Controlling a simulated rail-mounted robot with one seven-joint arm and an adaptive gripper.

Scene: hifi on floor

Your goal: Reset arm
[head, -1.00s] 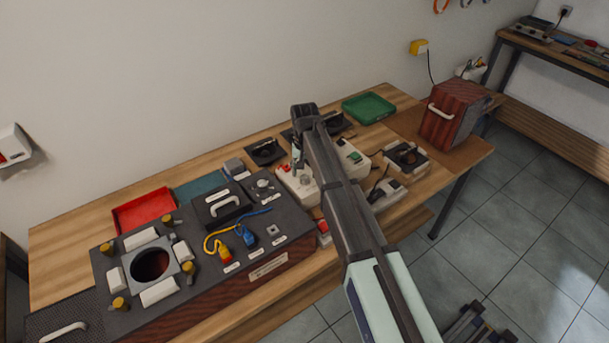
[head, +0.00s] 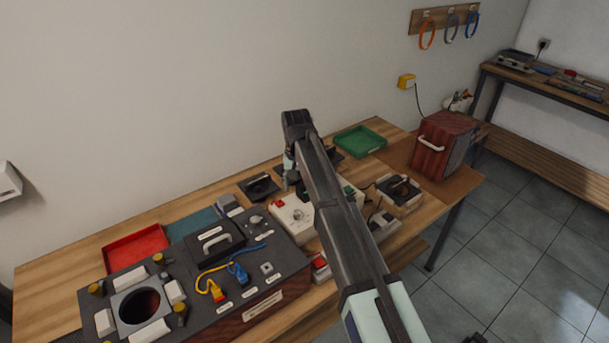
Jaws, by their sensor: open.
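My arm reaches from the lower right up over the wooden workbench (head: 52,275). Its far end bends down above the middle of the bench. My gripper (head: 291,181) hangs there, small and dark, partly hidden by my own arm, beside the white device with a red switch (head: 289,218). I see nothing held in it. The fingertips are too small to tell whether they touch anything.
A dark panel box (head: 200,290) with a round opening and blue and yellow plugs fills the front left. A red tray (head: 135,248), a green tray (head: 360,141) and a dark red box (head: 436,148) stand on the bench. Floor (head: 520,260) is clear at right.

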